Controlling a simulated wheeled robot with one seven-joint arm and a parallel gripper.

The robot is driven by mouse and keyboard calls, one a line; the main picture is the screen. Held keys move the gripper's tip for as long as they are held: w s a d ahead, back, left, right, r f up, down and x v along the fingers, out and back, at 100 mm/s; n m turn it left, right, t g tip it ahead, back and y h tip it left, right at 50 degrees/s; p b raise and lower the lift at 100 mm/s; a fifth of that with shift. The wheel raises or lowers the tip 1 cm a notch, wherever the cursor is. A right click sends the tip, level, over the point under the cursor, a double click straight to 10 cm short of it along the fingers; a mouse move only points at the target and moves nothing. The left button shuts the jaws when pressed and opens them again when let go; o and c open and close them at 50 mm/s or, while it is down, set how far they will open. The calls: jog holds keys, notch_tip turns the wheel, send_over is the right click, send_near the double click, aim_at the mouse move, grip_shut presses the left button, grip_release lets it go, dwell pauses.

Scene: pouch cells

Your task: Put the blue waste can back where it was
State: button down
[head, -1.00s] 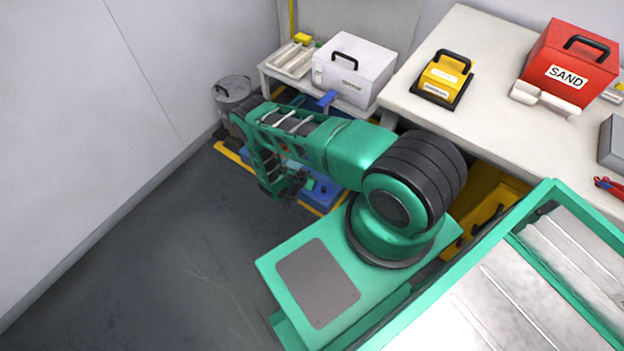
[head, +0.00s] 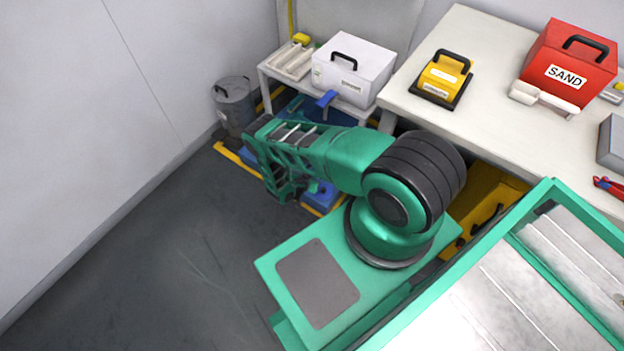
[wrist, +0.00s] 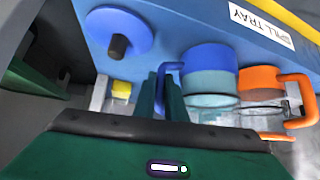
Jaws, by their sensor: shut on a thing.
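The blue waste can (wrist: 207,78) shows in the wrist view, with a blue upper band and a paler teal part below. Its blue handle (wrist: 168,68) lies between the green fingers of my gripper (wrist: 160,90), which is shut on it. In the head view my forearm hides the can and the fingers. The blue spill tray (wrist: 190,22) fills the top of the wrist view, beside the can. Whether the can touches the tray is unclear. A part of the tray also shows in the head view (head: 322,200).
An orange can (wrist: 258,80) stands close beside the blue one. A blue disc with a dark knob (wrist: 108,30) lies on the tray. In the head view, a grey bin (head: 235,105) and a white side table (head: 345,108) stand behind my arm. Open floor (head: 150,260) lies left.

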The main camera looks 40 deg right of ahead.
jog(key=c, duration=1.8)
grip_release()
